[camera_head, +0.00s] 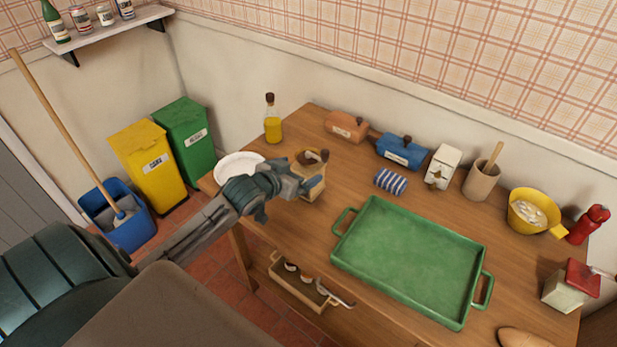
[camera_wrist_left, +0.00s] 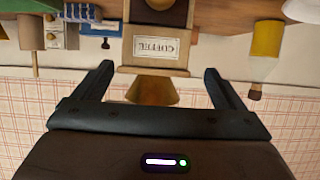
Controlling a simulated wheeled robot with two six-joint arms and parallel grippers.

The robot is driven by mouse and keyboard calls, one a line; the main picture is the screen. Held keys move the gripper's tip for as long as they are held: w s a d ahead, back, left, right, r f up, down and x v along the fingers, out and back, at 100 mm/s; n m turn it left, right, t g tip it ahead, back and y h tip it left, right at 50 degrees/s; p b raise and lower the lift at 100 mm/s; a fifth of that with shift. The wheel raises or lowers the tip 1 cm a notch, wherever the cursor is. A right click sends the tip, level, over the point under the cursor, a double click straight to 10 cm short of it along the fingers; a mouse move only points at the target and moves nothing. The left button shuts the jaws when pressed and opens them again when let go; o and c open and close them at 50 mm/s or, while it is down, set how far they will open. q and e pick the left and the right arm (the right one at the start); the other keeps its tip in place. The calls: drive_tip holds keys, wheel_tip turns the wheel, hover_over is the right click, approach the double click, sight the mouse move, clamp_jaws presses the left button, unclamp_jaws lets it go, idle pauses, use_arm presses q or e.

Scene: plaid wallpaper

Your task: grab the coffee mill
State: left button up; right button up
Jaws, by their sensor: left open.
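The coffee mill (camera_head: 316,188) stands near the table's back left part, a light wooden box with a dark knob on top, partly hidden behind my left gripper (camera_head: 292,186). In the left wrist view, which is upside down, the mill (camera_wrist_left: 157,47) shows its "COFFEE" label and a brass-coloured hopper. The open fingers of my left gripper (camera_wrist_left: 158,72) lie to either side of the mill in that picture, with gaps on both sides. Whether they reach around it in depth is hard to tell. My right gripper is not in view.
A white plate (camera_head: 239,166) lies just left of the mill, and an oil bottle (camera_head: 272,124) stands behind. A green tray (camera_head: 410,258) fills the table's middle.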

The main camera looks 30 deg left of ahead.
sight(308, 170)
use_arm(q)
drive_tip(key=x, duration=0.3)
drive_tip(key=f+p+x, duration=0.1)
drive_tip(key=x, duration=0.1)
drive_tip(key=shift+s+d, duration=0.2)
drive_tip(key=shift+d, duration=0.1)
drive_tip(key=shift+r, duration=0.15)
drive_tip(key=c, duration=1.4)
